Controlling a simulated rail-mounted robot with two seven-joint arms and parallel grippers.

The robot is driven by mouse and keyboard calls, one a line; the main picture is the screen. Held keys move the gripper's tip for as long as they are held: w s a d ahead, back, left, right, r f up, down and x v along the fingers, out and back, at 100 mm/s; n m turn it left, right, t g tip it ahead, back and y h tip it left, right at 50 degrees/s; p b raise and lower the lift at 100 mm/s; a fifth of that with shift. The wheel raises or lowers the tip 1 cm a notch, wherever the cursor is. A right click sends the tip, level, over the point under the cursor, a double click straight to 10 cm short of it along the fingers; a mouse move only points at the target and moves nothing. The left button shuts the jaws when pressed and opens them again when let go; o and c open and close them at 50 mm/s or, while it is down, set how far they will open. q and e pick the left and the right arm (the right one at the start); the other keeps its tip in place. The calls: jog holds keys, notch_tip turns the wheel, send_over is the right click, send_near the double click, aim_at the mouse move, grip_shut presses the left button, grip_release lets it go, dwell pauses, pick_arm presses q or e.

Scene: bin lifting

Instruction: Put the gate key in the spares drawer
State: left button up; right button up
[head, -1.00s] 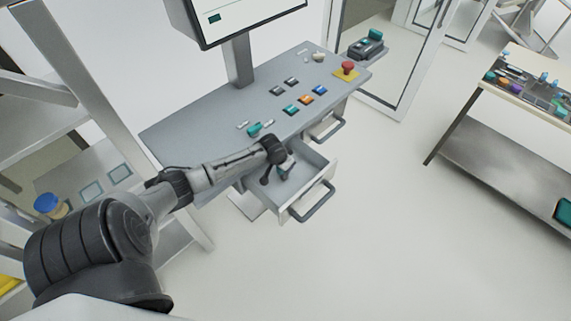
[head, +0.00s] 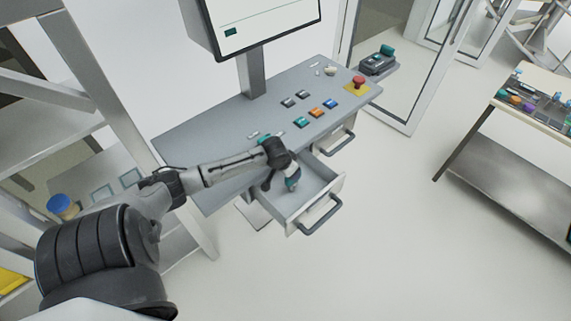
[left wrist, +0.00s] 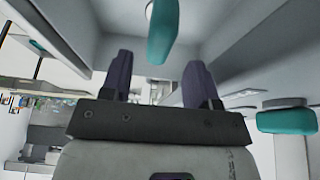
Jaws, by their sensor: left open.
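My left gripper (head: 280,180) is open, over the inside of a pulled-out drawer (head: 331,193) under the grey console. A teal-handled item (head: 293,184), which looks like a key, shows by its fingertips. In the left wrist view this teal item (left wrist: 162,32) lies past the open fingers (left wrist: 157,78), in line with the gap between them and apparently not clamped. A second teal item (left wrist: 287,121) with a grey part shows at the right of that view. It seems to be the one on the console, partly behind my wrist in the head view (head: 266,140). No drawer labels are readable.
The console top (head: 215,128) carries several coloured buttons and a red emergency stop (head: 358,82). A second drawer, with a dark handle (head: 338,145), is right of the open one. Shelving stands left, a bench (head: 510,170) right. The floor between is clear.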

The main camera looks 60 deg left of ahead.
pick_arm(q)
jog(key=shift+v, duration=2.95)
jog(key=s+d+m, duration=0.1)
jog(key=s+d, duration=0.5)
jog(key=d, duration=0.4)
jog(key=s+d+f+m+h, duration=0.1)
jog(key=s+d+m, duration=0.1)
jog(key=s+d, duration=0.5)
jog(key=s+d+m, duration=0.2)
jog(key=s+d, duration=0.4)
jog(key=d, duration=0.8)
jog(key=shift+s+f+g, duration=0.25)
jog(key=shift+s+g, duration=0.05)
jog(key=shift+d, duration=0.1)
jog(key=shift+c, duration=0.2)
